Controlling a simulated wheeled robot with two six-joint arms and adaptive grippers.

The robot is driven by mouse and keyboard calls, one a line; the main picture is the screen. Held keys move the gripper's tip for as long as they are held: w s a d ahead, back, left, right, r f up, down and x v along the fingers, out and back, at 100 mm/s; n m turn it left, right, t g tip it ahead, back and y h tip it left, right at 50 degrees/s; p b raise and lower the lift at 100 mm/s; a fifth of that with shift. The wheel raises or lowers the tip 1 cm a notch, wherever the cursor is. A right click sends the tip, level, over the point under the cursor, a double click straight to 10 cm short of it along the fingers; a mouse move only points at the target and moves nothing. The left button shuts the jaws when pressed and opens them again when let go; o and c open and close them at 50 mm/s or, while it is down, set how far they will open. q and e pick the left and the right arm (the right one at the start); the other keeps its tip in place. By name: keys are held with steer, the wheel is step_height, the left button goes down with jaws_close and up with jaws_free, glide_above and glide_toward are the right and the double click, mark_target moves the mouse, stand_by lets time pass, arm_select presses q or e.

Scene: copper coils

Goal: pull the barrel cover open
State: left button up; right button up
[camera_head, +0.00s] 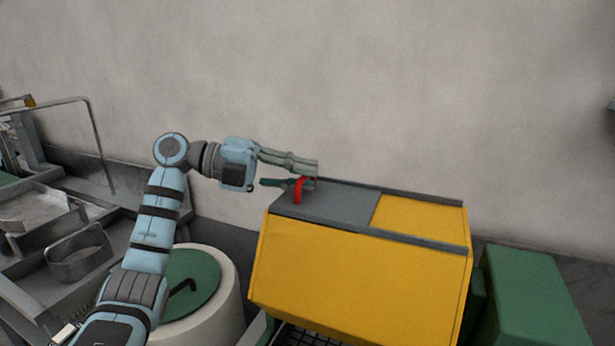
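A yellow box-shaped barrel (350,275) stands right of centre, its top tilted. A flat grey cover (335,207) lies over the left part of its top, between two grey rails. A red loop handle (298,193) stands at the cover's left end. My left gripper (312,175) reaches in from the left at the handle, its fingers apart, one above the other. The lower finger is at the red loop and seems to pass through it; contact is unclear. The upper finger is above the loop. My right gripper is not in view.
A white round drum (228,305) with a green lid (190,283) and dark handle stands below my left arm. Grey trays (80,255) are at the left. A green block (530,295) stands right of the barrel. A bare wall (400,80) is behind.

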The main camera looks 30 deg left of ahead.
arm_select(q)
steer(key=shift+w+d+f, duration=0.1)
steer(key=shift+w+d, duration=0.1)
steer(key=shift+d, duration=0.3)
steer(key=shift+c, duration=0.2)
jaws_close()
